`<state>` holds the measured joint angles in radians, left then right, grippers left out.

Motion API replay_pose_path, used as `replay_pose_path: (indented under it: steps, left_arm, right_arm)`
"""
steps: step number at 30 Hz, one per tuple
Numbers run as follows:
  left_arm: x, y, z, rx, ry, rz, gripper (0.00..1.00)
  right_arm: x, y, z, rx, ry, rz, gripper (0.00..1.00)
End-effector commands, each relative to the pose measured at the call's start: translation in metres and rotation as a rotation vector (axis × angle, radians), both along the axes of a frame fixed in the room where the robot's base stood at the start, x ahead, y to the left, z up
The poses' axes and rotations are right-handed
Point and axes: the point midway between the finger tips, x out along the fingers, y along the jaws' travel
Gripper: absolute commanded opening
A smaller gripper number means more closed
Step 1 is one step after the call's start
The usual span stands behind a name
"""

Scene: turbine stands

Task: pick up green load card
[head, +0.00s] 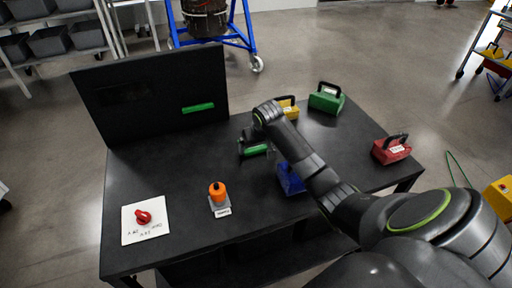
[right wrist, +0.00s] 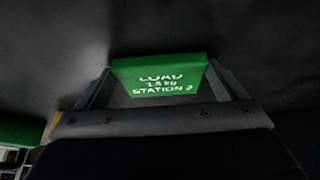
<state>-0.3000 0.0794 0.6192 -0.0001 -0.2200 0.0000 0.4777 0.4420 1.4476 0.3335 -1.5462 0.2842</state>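The green load card (right wrist: 160,78) shows in the right wrist view with white lettering reading LOAD and STATION 2. It also shows in the head view (head: 256,150), low over or on the black table. My right gripper (head: 254,146) is at the card. In the right wrist view its two fingers (right wrist: 161,85) stand well apart, one on each side of the card, with their tips close to its edges. I cannot tell whether they press on it. My left gripper is not in view.
The black table (head: 170,175) holds an orange-topped object (head: 217,192), a red knob on a white plate (head: 143,217), a blue block (head: 290,180) and yellow (head: 289,108), green (head: 327,98) and red (head: 391,149) handled blocks. A black panel (head: 150,95) with a green bar (head: 198,108) stands behind.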

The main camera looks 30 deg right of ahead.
Motion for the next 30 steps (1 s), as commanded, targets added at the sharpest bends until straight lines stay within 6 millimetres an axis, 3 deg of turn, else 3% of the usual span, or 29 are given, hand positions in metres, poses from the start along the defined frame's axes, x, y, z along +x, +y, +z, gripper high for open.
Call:
replay_pose_path:
  steps: [1, 6, 14, 17, 24, 30]
  left_arm:
    - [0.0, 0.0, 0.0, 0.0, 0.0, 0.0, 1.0]
    - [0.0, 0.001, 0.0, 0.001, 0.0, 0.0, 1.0]
    - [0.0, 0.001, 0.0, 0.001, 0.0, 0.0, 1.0]
    - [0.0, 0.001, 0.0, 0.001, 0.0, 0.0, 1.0]
    - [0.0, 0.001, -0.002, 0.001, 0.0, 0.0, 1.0]
    - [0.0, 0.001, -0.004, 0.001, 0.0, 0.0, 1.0]
  right_arm:
    - [0.0, 0.0, 0.0, 0.0, 0.0, 0.0, 0.72]
    - [0.0, 0.0, 0.0, 0.0, 0.0, 0.0, 0.5]
    - [0.0, 0.0, 0.003, 0.0, -0.002, 0.0, 0.49]
    - [0.001, 0.0, 0.013, -0.002, -0.005, 0.001, 0.49]
    - [0.002, -0.001, 0.062, -0.002, -0.007, 0.001, 0.49]
    - [0.001, 0.0, 0.092, -0.001, -0.003, 0.0, 0.49]
